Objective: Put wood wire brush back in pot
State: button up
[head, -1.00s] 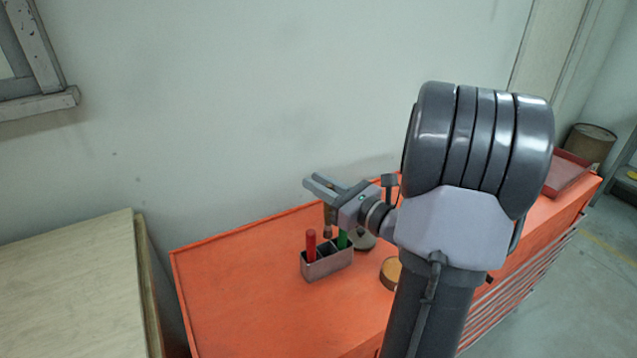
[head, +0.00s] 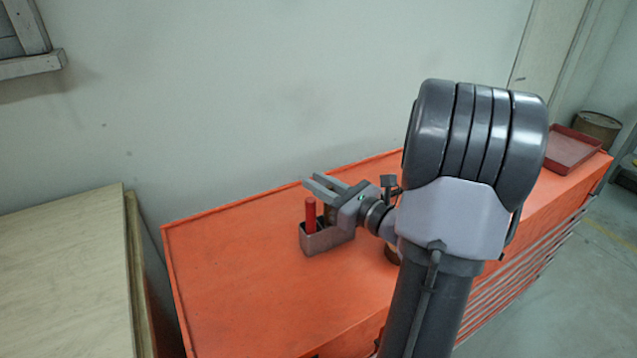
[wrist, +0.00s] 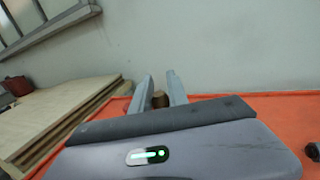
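The pot (head: 326,241) is a small grey divided holder on the orange bench top. A red-handled tool (head: 311,214) stands upright in its left part. My gripper (head: 322,184) is over the pot, its fingers pointing left. In the wrist view, the brown end of the wood wire brush (wrist: 160,99) shows between my two fingers (wrist: 159,90), and they appear closed on it. The brush hangs down below the fingers. Its lower end is hidden by the pot and gripper, so I cannot tell how deep inside a compartment it is.
The orange bench top (head: 235,280) is clear to the left and front of the pot. A round brown item (head: 391,254) is partly hidden behind my arm. A red tray (head: 572,148) lies at the bench's far right end. The wall stands behind the bench.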

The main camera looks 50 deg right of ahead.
jog(key=o, duration=0.3)
jog(key=shift+o, duration=0.2)
jog(key=shift+s, duration=0.1)
jog(key=s+p, duration=0.2)
jog(key=s, duration=1.5)
jog(key=w+a+f+n+g+y, duration=0.1)
jog(key=w+a+n+g+y, duration=0.5)
jog(key=a, duration=0.6)
jog(key=w+a+f+n+g+y, duration=0.1)
jog(key=a+n+g+y, duration=0.3)
jog(key=a+n, duration=0.6)
jog(key=s+a+r+n+g+h+b, duration=0.1)
jog(key=s+a+r+n+g+h, duration=0.1)
jog(key=a+n+h, duration=0.6)
jog(key=s+a+r+n, duration=0.1)
jog(key=a+n, duration=0.3)
jog(key=n, duration=0.3)
jog(key=shift+s+a+n, duration=0.3)
jog(key=shift+s+a, duration=0.1)
